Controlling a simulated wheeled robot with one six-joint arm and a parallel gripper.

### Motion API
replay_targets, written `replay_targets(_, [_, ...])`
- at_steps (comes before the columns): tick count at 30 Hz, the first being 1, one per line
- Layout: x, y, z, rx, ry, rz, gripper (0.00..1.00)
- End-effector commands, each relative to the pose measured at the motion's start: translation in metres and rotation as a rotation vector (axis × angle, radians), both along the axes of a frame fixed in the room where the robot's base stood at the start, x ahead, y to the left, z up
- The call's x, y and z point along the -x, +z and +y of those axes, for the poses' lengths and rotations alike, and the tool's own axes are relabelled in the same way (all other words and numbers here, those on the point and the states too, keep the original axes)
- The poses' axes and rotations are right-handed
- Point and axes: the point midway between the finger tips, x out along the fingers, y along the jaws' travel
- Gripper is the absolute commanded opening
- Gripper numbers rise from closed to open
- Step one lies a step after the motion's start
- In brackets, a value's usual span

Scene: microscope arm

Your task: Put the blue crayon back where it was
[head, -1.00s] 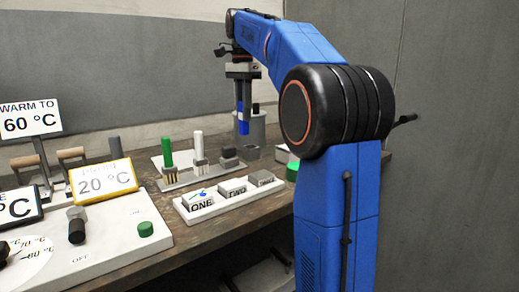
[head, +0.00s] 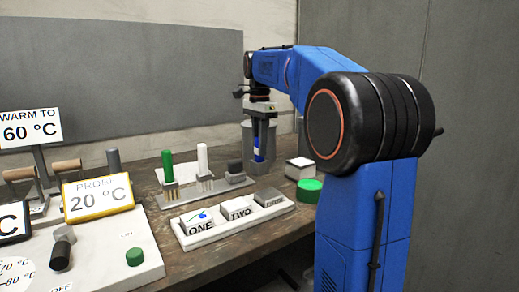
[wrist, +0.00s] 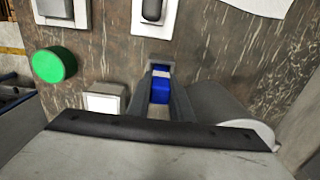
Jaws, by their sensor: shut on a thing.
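My gripper (head: 260,157) is shut on the blue crayon (head: 257,155) and holds it upright. In the wrist view the crayon (wrist: 160,92) shows between the two fingers (wrist: 160,75). A grey cylinder (head: 247,168) stands close beside and behind the fingers in the head view. It is just right of them in the wrist view (wrist: 225,112). Whether the crayon's lower end touches anything is hidden.
A white tray (head: 235,223) with blocks marked ONE and TWO and a grey block lies in front. Temperature signs and a control panel (head: 105,255) fill the left.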

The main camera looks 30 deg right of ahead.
Motion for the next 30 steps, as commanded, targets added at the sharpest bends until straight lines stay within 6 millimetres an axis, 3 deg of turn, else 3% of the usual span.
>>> replay_targets(3, [0.0002, -0.0086, 0.0001, 0.0, 0.0, -0.001, 0.0])
replay_targets(15, [0.0003, -0.0125, 0.0001, 0.0, 0.0, 0.0, 0.0])
replay_targets(16, [0.0003, -0.0121, 0.0001, 0.0, 0.0, 0.0, 0.26])
replay_targets(18, [0.0002, -0.012, 0.0001, 0.0, 0.0, -0.001, 0.38])
replay_targets(30, [-0.0004, -0.0049, -0.0002, 0.001, 0.0, -0.003, 0.38])
